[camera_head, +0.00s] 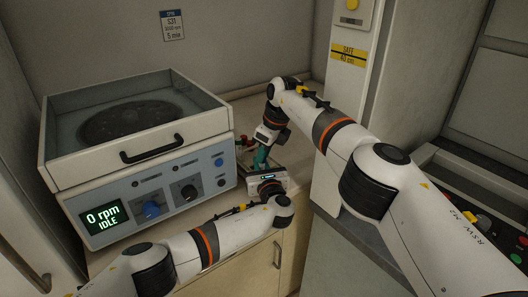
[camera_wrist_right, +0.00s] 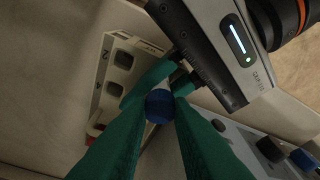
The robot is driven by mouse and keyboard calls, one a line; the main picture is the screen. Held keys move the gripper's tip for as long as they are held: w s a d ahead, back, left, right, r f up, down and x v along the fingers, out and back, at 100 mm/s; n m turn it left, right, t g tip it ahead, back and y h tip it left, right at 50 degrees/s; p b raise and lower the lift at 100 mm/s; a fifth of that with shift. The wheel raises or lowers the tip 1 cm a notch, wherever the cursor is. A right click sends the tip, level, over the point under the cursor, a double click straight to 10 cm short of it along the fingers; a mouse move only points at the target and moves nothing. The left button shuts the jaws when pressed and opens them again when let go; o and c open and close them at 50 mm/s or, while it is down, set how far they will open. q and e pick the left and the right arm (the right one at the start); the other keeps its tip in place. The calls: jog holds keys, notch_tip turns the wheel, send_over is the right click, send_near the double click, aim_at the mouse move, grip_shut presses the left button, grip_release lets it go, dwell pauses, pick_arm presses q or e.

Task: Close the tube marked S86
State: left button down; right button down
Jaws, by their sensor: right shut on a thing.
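My right gripper (camera_wrist_right: 160,112) is shut on a blue cap (camera_wrist_right: 160,105), seen end-on between its green fingers in the right wrist view. In the head view the right gripper (camera_head: 261,158) points down over the bench, right of the centrifuge. My left gripper (camera_wrist_right: 165,78) reaches in just behind the cap, its green fingers beside a pale piece that looks like a tube top. Whether its jaws are shut on it is unclear. The left gripper body (camera_head: 267,184) also shows in the head view. The S86 marking is not readable; the cap hides most of the tube.
A pale rack (camera_wrist_right: 117,62) with a "2" mark and a red item lies behind the fingers. The centrifuge (camera_head: 140,150) stands left, reading 0 rpm IDLE. A wall column (camera_head: 345,60) with a yellow label rises right of the bench (camera_head: 250,105). Room around the grippers is tight.

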jog(key=shift+f, duration=0.3)
jog(key=c, duration=1.2)
grip_release()
jog(key=v, duration=1.2)
pick_arm(q)
jog(key=c, duration=1.3)
grip_release()
jog(key=shift+c, duration=0.2)
